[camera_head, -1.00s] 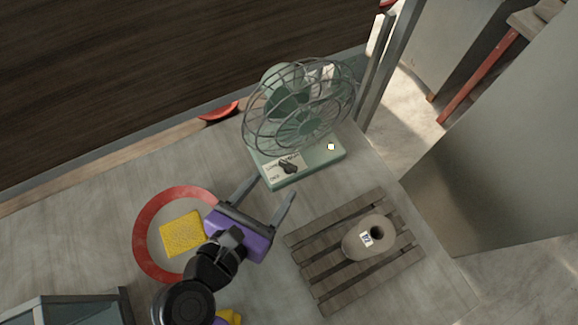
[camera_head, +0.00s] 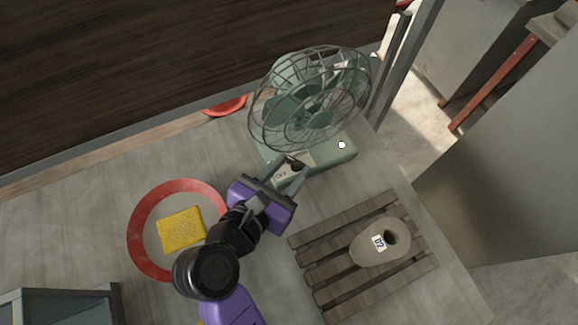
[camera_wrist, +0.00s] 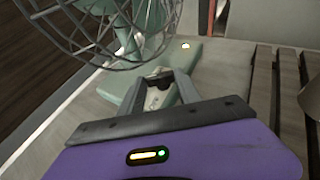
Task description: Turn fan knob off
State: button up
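The green desk fan (camera_head: 312,100) stands on the table, its wire cage above a green base (camera_head: 335,155). The base also shows in the wrist view (camera_wrist: 185,60). A small round light (camera_head: 342,145) on the base looks bright. The dark knob (camera_wrist: 160,73) is on a pale labelled plate (camera_head: 281,174) at the base's front. My gripper (camera_head: 290,164) is at the knob, one finger on each side, with a gap between the tips. The fingers partly hide the knob and plate. I cannot tell whether both fingers touch the knob, or its exact turn.
A red-rimmed plate (camera_head: 140,225) with a yellow sponge (camera_head: 180,230) lies left of my arm. A slatted wooden rack (camera_head: 325,272) holds a clay pot (camera_head: 375,252) to the right. The fan's cage overhangs close to my gripper.

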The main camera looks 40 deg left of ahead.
grip_shut()
jog(key=shift+d+r+p, duration=0.1)
jog(key=shift+d+p, duration=0.05)
jog(key=shift+p, duration=0.4)
jog(key=y+p, duration=0.1)
jog(key=n+p, duration=0.1)
jog(key=shift+w+d+r+n+y+p, duration=0.1)
jog(key=shift+d+r+n+y+p, duration=0.1)
jog(key=shift+n+y+p, duration=0.15)
jog(key=n+y+p, duration=0.1)
jog(key=p, duration=0.2)
jog(key=n+g+y+p, duration=0.1)
jog(key=p, duration=0.2)
jog(key=shift+d+r+g+y, duration=0.1)
jog(key=shift+d+g+y, duration=0.15)
jog(key=shift+g, duration=0.05)
jog(key=n+g+y+p, duration=0.1)
jog(key=p, duration=0.3)
jog(key=shift+w+n+y, duration=0.1)
jog(key=shift+n+y, duration=0.2)
jog(key=shift+n, duration=0.05)
jog(key=shift+f+p, duration=0.2)
jog(key=shift+p, duration=0.35)
jog(key=shift+w+d+f+n+g+y+p, duration=0.1)
jog(key=shift+f+n+g+y+p, duration=0.15)
jog(key=shift+n+g+p, duration=0.2)
